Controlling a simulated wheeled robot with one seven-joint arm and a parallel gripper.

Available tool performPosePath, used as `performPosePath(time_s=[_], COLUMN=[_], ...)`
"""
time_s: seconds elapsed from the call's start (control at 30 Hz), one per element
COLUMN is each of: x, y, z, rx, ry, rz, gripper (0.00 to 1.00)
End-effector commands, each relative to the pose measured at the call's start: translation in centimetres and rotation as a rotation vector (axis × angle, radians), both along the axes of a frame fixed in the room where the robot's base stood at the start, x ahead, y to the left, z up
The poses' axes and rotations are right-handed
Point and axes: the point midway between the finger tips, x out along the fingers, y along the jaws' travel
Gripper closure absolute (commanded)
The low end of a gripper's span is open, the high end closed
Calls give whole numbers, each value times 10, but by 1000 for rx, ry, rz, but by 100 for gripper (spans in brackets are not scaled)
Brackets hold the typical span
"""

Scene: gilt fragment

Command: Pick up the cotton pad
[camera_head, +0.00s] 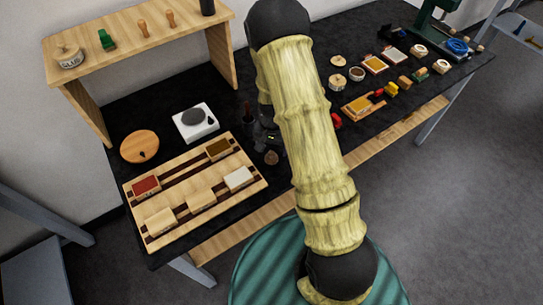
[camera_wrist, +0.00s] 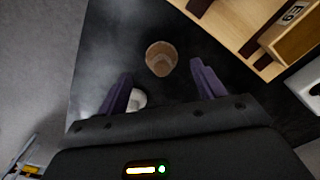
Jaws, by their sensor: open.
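My gripper (camera_wrist: 161,70) is open in the wrist view, its two purple fingers spread over the black table top. A small pale round thing (camera_wrist: 137,100), perhaps the cotton pad, lies beside the left finger, partly covered by the finger and the gripper body. A brown round container (camera_wrist: 161,58) shows between and just beyond the fingertips; nothing is gripped. In the head view my gripper (camera_head: 266,135) is a dark shape largely behind my arm, and the small brown container (camera_head: 271,157) is below it. I cannot make out the cotton pad in the head view.
A wooden tray with blocks (camera_head: 170,205) stands left of my gripper, close by. Several small items, including a wooden block (camera_head: 362,106), stand to the right. A shelf (camera_head: 140,55) rises at the back left.

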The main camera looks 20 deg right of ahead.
Motion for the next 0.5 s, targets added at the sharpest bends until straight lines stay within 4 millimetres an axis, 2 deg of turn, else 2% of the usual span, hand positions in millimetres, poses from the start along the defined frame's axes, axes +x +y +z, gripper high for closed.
performPosePath(time_s=[0.3, 0.5], x=[1, 1], y=[2, 2], z=[-32, -36], rx=[1, 0], ry=[2, 1], rz=[-2, -1], gripper=[32, 32])
